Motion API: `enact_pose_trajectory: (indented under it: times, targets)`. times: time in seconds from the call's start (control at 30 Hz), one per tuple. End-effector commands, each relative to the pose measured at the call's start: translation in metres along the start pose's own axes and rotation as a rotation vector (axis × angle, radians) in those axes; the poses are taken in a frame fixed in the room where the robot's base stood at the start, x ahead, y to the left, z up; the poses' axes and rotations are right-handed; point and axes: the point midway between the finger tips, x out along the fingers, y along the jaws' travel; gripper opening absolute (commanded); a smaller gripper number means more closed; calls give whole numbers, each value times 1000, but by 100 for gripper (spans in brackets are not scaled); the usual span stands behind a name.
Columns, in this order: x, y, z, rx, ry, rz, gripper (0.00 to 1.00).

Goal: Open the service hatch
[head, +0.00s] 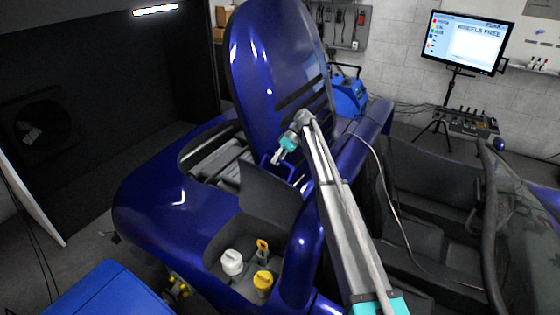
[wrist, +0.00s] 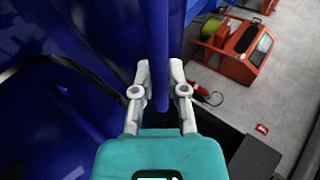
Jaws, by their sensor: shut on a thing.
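The service hatch lid (head: 268,196) stands raised in the head view, its dark inner face toward the camera. A blue bar handle (head: 268,170) shows at its upper edge. My gripper (head: 277,159) is at this handle. In the wrist view the fingers (wrist: 160,75) are shut on the upright blue bar (wrist: 160,45). Below the lid, the hatch recess is uncovered and holds a white cap (head: 232,262), a yellow cap (head: 263,282) and a yellow loop handle (head: 262,246). The lid's hinge cannot be made out.
A large blue body panel (head: 275,60) stands upright behind my gripper. Seats (head: 425,190) and a steering wheel (head: 490,225) are at right. A monitor (head: 466,42) reads "WHEELS FREE". An orange machine (wrist: 232,48) stands on the floor.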

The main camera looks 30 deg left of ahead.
Motion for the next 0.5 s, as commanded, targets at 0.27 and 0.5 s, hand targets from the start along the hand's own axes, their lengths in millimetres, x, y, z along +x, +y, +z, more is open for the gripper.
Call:
enact_pose_trajectory:
  times: [0.27, 0.5]
  targets:
    - [-1, 0, -3, -3, 9, -3, 41]
    - [-3, 2, 0, 0, 8, -2, 54]
